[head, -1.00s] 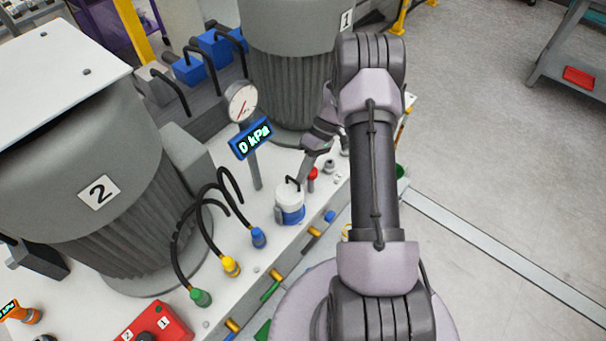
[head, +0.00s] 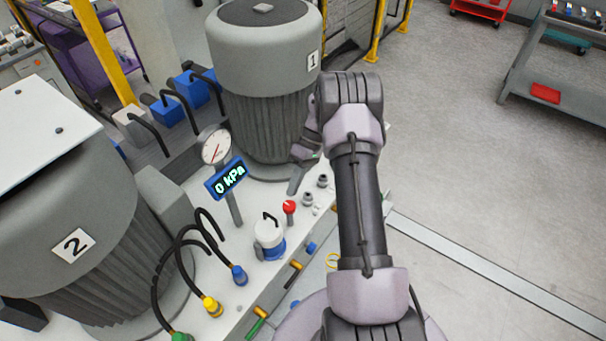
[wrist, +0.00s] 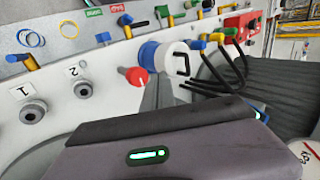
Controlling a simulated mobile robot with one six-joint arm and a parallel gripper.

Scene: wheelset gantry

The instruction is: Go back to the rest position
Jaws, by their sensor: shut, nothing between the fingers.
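My gripper (head: 294,185) is shut and empty. In the head view it is over the white bench top in front of motor 1 (head: 262,105), partly hidden by my arm. In the wrist view my gripper (wrist: 156,95) points toward the bench panel, with a red knob (wrist: 134,76) close to its tip and a white-and-blue capped unit (wrist: 165,58) beyond it. That white-and-blue unit (head: 268,238) stands upright on the bench in the head view, apart from my gripper, and the red knob (head: 289,207) stands beside it.
A gauge (head: 216,146) with a "0 kPa" display stands on a post left of my gripper. Motor 2 (head: 75,245) is at left. Two numbered fittings (wrist: 33,111) show in the wrist view. Open floor (head: 470,170) lies to the right.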

